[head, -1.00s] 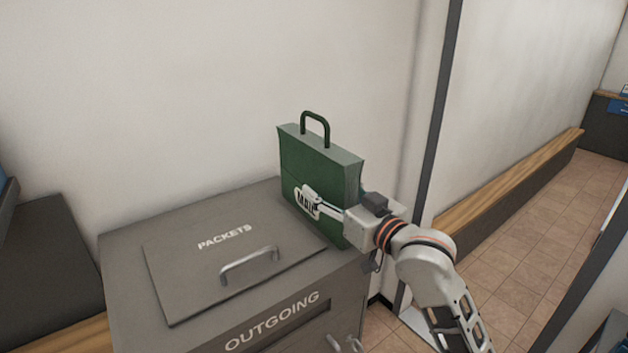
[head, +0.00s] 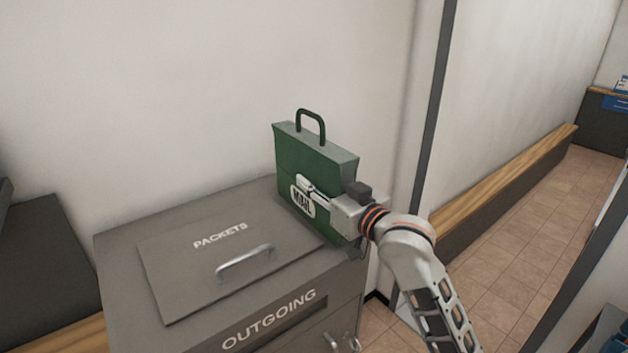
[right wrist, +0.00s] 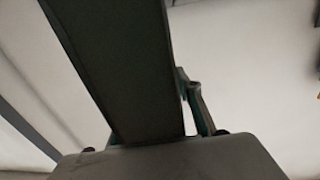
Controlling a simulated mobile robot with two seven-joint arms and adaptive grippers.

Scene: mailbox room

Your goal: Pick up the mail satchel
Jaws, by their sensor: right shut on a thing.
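The green mail satchel (head: 308,160) stands upright on the right end of the grey outgoing mail cabinet (head: 125,250). It has a dark arched handle on top and a white "MAIL" label on its front. My right gripper (head: 318,191) is shut on the satchel, reaching it from the right with one finger across the front face above the label. The other finger is hidden behind it in the head view. In the right wrist view the satchel (right wrist: 118,60) fills the middle as a dark slab between the fingers. My left gripper is in neither view.
The cabinet has a "PACKETS" lid with a metal handle (head: 245,263) left of the satchel and an "OUTGOING" slot in front. A wall stands close behind. A dark door-frame post (head: 436,110) and a long wooden-topped ledge (head: 505,180) lie to the right, beside open tiled floor.

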